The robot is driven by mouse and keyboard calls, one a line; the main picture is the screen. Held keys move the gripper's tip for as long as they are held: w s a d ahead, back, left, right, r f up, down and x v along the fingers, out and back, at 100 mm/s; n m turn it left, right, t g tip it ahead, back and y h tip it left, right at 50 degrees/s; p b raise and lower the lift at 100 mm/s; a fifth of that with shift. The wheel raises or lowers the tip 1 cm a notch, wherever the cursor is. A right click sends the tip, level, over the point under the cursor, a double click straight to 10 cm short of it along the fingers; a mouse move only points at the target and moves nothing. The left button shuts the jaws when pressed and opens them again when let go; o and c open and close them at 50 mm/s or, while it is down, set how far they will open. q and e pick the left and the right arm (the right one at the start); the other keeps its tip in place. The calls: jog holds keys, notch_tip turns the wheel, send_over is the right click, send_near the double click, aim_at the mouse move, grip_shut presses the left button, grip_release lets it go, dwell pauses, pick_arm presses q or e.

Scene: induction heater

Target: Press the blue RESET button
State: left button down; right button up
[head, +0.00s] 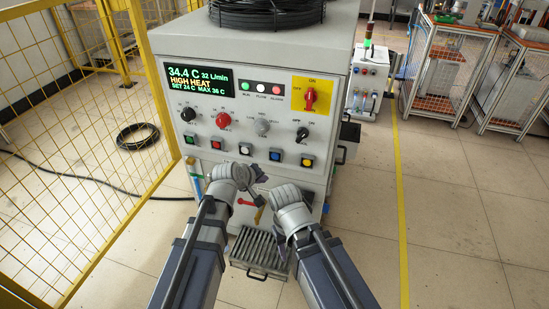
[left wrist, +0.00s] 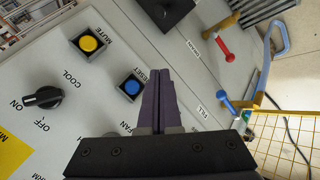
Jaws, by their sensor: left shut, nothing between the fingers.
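The blue RESET button (head: 275,155) sits in a dark square frame in the row low on the white machine's front. It also shows in the left wrist view (left wrist: 131,87), uncovered. My left gripper (head: 257,173) is below and left of the button in the head view. In the left wrist view its dark fingers (left wrist: 160,76) are shut with nothing between them, and their tips lie just beside the button. I cannot tell any contact. My right gripper (head: 279,197) is lower, in front of the machine; its fingers are not clear.
A yellow MUTE button (left wrist: 88,43) is beside RESET; white, red and green buttons are to its left in the head view. A black COOL knob (left wrist: 43,97) is above. A red-handled valve (left wrist: 226,56) and a blue-handled valve (left wrist: 228,102) are below. A yellow mesh fence (head: 80,150) stands left.

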aim_at(275, 159)
pick_arm(q)
jog(key=w+d, duration=0.2)
jog(key=w, duration=0.6)
jog(key=shift+d, duration=0.3)
dwell(1.7)
jog(key=shift+w+d, duration=0.15)
jog(key=shift+w, duration=0.2)
jog(key=shift+w+d, duration=0.15)
jog(key=shift+w, duration=0.35)
dwell(0.9)
jog(key=shift+s, duration=0.15)
jog(key=shift+s+a, duration=0.3)
jog(key=shift+s, duration=0.45)
jog(key=s, duration=0.1)
jog(key=s+a, duration=0.1)
jog(key=s, duration=0.2)
jog(key=shift+s+a, duration=0.25)
jog(key=shift+s, duration=0.15)
